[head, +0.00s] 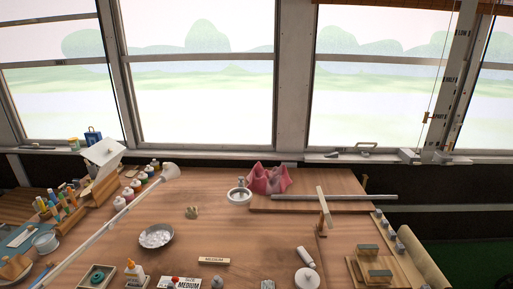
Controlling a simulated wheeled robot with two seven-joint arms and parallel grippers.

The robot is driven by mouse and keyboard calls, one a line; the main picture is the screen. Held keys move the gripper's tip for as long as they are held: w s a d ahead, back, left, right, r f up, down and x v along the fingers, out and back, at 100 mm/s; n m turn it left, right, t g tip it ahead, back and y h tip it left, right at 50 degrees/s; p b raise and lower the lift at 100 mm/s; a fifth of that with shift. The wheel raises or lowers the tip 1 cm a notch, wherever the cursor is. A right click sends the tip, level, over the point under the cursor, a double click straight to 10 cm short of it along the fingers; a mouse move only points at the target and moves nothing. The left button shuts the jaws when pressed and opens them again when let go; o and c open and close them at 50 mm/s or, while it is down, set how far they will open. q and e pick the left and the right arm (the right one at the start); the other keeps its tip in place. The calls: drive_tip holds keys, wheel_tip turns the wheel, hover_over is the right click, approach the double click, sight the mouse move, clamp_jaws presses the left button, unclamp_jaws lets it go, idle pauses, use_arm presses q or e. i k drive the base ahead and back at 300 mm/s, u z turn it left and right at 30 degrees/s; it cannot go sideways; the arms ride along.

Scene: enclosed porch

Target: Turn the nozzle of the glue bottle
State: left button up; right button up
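A small white bottle with an orange nozzle (134,272), which looks like the glue bottle, stands upright near the front edge of the wooden table (215,235), left of centre. Its nozzle points up; it is too small to tell how the nozzle is turned. Neither of my grippers shows in the head view, and nothing touches the bottle.
A long pale rod (110,222) slants across the left side. The table's middle is mostly clear.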

sight(130, 264)
drive_tip(key=u, duration=1.25)
